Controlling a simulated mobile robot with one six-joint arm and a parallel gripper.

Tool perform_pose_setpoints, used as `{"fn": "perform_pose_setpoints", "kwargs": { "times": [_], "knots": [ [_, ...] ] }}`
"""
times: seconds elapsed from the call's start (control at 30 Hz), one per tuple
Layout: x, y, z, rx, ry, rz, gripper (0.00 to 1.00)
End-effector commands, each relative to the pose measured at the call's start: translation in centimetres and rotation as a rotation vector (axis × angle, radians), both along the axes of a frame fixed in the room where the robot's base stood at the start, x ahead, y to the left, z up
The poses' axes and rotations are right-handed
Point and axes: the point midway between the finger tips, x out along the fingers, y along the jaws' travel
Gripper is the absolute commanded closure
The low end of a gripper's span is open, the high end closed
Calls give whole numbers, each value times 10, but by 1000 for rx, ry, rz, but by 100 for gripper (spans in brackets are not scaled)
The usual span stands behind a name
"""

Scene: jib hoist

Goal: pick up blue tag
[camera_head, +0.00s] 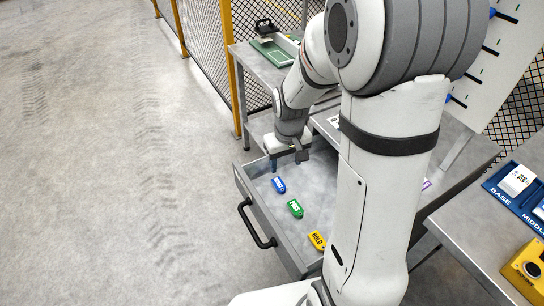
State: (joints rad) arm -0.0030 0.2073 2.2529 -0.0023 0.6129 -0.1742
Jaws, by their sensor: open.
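The blue tag (279,185) lies flat in the open grey drawer (245,186), toward its far end. A green tag (295,208) and a yellow tag marked HOLD (317,241) lie in a row nearer to me in the same drawer. My gripper (287,163) points down over the far end of the drawer, just beyond the blue tag. It is open and appears empty and apart from the tag. My arm hides the right part of the drawer.
The drawer's black handle (257,226) sticks out to the left. A bench with a green tray (272,52) stands behind. At right, a table holds a blue rack (513,205) and a yellow box (526,268). A mesh fence (205,35) runs behind. The floor at left is clear.

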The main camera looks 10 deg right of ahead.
Motion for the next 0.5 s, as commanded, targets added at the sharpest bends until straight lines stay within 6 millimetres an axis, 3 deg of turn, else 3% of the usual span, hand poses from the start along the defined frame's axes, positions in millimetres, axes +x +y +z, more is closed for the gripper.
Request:
{"fn": "perform_pose_setpoints", "kwargs": {
  "times": [0.03, 0.2, 0.5],
  "knots": [
    [8, 0, -17, 0, 20, 11, 44],
    [28, 0, -60, -2, 51, 51, 44],
    [39, 0, -98, -2, 70, 80, 44]
  ]
}}
